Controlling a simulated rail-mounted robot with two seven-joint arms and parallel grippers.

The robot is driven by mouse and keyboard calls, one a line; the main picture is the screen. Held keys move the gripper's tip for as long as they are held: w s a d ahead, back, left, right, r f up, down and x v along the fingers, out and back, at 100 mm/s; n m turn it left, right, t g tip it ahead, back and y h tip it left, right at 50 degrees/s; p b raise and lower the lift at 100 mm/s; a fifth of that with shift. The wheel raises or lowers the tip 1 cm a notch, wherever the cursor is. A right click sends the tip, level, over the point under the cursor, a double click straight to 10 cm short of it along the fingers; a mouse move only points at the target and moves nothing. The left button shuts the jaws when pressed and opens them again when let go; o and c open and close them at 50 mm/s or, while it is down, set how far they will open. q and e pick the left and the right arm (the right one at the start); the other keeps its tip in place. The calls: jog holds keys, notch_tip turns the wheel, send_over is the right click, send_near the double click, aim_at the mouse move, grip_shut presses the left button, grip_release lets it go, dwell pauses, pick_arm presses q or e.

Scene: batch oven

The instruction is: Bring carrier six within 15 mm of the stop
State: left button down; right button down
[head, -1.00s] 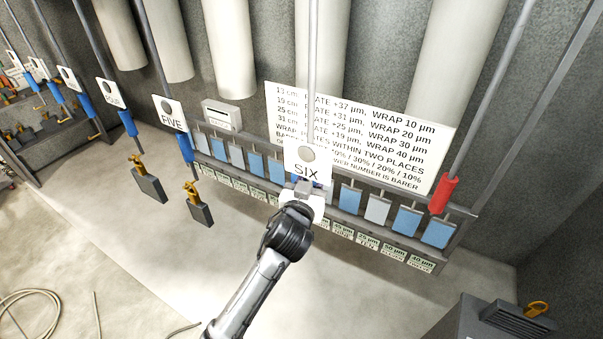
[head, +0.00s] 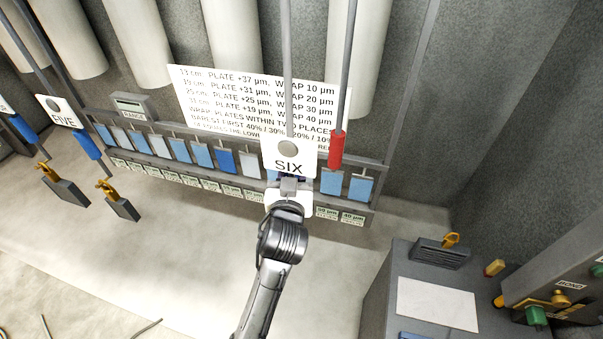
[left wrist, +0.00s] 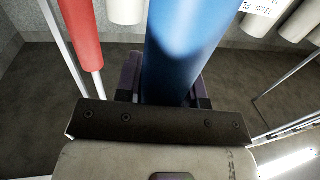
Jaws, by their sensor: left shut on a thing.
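Carrier six hangs on a grey rod and bears a white placard (head: 289,157) reading SIX. My left gripper (head: 290,187) is just below the placard in the head view, its jaws partly hidden by the placard and wrist. In the left wrist view, its jaws are shut around the carrier's blue handle (left wrist: 182,45). A red sleeve (head: 336,150) on a grey rod, which looks like the stop, hangs just right of the placard with a small gap. The red sleeve also shows in the left wrist view (left wrist: 84,40), apart from the blue handle. My right gripper is not in view.
Carrier five's placard (head: 61,114) hangs well to the left. Behind is a rack of blue and grey plates (head: 201,154) with a printed sign (head: 225,95). A grey cabinet (head: 375,300) and control box stand at the lower right.

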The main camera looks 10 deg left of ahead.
pick_arm(q)
jog(key=c, duration=0.7)
grip_release()
jog(key=shift+c, duration=0.2)
